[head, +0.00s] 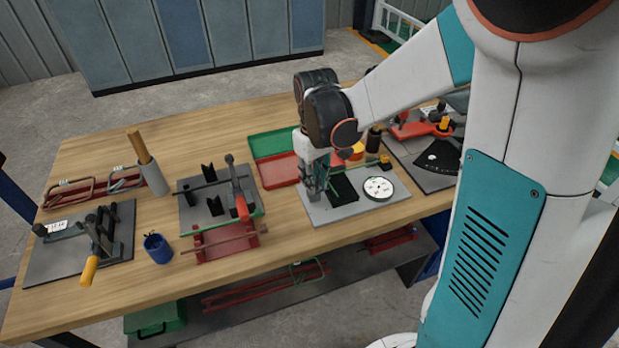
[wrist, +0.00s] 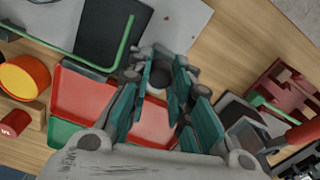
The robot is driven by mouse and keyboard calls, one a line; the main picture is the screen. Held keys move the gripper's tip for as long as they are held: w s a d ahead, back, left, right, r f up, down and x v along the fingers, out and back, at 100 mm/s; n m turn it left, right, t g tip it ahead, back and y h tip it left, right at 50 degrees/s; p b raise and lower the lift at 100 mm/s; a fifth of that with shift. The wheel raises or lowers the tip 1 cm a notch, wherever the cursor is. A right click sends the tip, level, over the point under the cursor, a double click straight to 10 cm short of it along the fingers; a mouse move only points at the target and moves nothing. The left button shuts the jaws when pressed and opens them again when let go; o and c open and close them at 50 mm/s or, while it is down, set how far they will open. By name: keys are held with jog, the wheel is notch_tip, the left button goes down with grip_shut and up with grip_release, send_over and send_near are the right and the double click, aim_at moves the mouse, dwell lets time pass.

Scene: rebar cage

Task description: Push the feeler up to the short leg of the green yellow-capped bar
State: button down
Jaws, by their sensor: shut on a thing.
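The green bar (wrist: 122,45) lies bent on a grey plate (wrist: 182,25) in the wrist view. In the head view a small yellow cap (head: 385,159) shows at the plate's far right side. My gripper (head: 316,192) is low over the plate's left part. In the wrist view my gripper (wrist: 160,72) is shut on a small grey rounded piece (wrist: 157,86), perhaps the feeler, close to the bar's bend. The fingers hide most of it, and I cannot tell whether it touches the bar.
A white round dial (head: 378,188) sits on the plate's right part. A red and green tray (head: 274,142) lies behind. A grey fixture with a red-handled lever (head: 241,205) stands to the left.

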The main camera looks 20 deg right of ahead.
aim_at(318, 179)
jog(key=shift+d, duration=0.5)
jog(key=c, duration=1.4)
grip_release()
notch_tip(318, 179, up, 12)
jog(key=shift+r, duration=0.1)
jog(key=s+m+t, duration=0.1)
jog(key=s+t, duration=0.1)
jog(key=s, duration=0.3)
jog(key=s+a+m+t, duration=0.1)
jog(key=s+t, duration=0.1)
jog(key=s, duration=0.3)
jog(key=s+a+r+m+t, duration=0.1)
jog(key=s+t, duration=0.2)
jog(key=s, duration=0.2)
jog(key=shift+s, duration=0.1)
